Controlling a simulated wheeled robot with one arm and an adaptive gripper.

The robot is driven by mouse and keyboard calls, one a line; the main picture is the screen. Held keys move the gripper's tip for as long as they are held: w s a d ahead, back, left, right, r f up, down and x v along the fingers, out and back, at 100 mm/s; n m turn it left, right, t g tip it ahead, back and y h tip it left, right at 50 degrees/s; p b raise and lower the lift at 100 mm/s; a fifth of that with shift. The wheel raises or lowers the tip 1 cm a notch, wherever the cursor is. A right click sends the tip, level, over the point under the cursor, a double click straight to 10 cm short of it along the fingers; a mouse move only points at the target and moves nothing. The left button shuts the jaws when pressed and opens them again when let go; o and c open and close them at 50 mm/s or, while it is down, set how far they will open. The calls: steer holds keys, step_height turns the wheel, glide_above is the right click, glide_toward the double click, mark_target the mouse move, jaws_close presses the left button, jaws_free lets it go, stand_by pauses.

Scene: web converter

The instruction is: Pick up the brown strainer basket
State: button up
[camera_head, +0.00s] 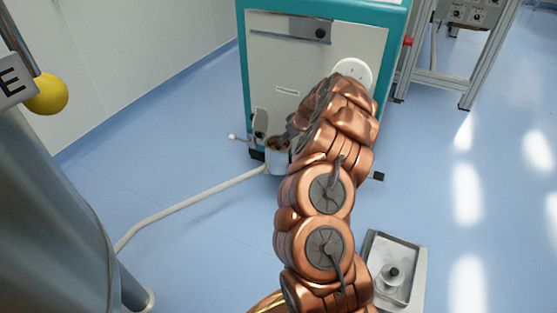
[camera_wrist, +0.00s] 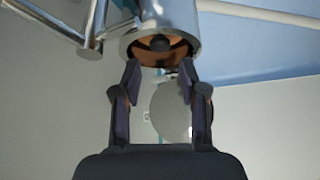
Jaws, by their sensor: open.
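The brown strainer basket (camera_wrist: 147,55) sits inside a round metal cup (camera_wrist: 183,18) at the top of the wrist view, with a dark knob at its middle. In the head view, brown shows inside the small cup (camera_head: 273,158) low on the front of the machine. My gripper (camera_wrist: 160,75) is open, with its two dark fingers apart and nothing between them. The fingertips are near the cup's rim; I cannot tell whether they touch it. In the head view, my copper arm hides most of the gripper.
The teal-framed machine (camera_head: 268,62) stands behind the cup, with a white round disc (camera_head: 352,74) on its front. A pale pipe (camera_head: 190,205) runs along the floor to the left. A metal tray (camera_head: 412,258) lies at lower right.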

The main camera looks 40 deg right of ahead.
steer(key=shift+b+x, duration=1.7)
steer(key=shift+x, duration=1.85)
steer(key=shift+s+d, duration=0.1)
steer(key=shift+s, duration=0.05)
jaws_close()
